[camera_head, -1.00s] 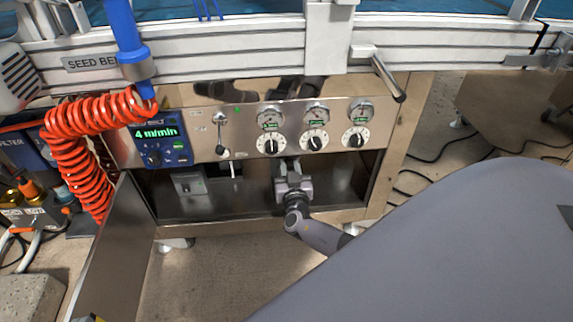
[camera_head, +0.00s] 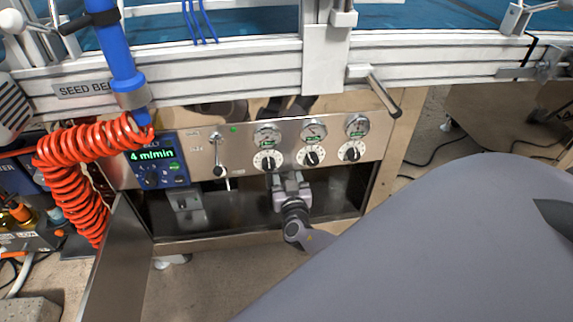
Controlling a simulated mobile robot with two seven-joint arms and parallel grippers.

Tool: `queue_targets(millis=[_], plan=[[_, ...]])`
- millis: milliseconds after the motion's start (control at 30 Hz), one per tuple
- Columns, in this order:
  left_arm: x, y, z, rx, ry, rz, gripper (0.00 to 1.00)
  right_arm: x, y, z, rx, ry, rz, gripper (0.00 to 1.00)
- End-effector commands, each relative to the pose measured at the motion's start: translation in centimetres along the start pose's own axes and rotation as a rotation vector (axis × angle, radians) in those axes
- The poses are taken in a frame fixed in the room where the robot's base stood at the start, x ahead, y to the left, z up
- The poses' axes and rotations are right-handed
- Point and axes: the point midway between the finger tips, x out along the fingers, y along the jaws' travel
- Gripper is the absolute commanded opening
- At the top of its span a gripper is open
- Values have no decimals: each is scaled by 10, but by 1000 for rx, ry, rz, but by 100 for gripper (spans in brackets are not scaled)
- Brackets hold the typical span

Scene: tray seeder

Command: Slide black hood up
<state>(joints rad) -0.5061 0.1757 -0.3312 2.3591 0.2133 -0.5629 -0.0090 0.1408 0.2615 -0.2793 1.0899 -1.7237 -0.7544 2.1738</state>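I cannot make out a black hood for certain in the head view. A dark open recess (camera_head: 335,190) lies under the steel control panel (camera_head: 195,146). My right gripper (camera_head: 287,177) is in front of this recess, just below the leftmost white dial (camera_head: 268,160). Its two fingers point up toward the panel and look apart, with nothing seen between them. Whether they touch the dial or panel is not clear. My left gripper is out of view.
Two more dials (camera_head: 311,156) and a row of gauges (camera_head: 313,131) are to the right. A blue display (camera_head: 160,160) and a small lever (camera_head: 218,170) are to the left. A red coiled hose (camera_head: 75,180) hangs far left. An open steel door (camera_head: 112,262) stands lower left.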

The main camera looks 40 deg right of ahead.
Motion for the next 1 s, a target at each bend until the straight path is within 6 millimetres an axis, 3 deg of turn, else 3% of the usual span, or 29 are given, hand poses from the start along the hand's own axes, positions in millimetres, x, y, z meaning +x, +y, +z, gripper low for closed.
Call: queue_targets(millis=[167,600,1000], plan=[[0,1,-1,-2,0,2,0,-6,0,1,0,-3,-1,51],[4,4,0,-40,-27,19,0,-66,0,0,-1,-1,0,51],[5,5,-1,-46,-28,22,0,-72,0,0,0,0,0,51]])
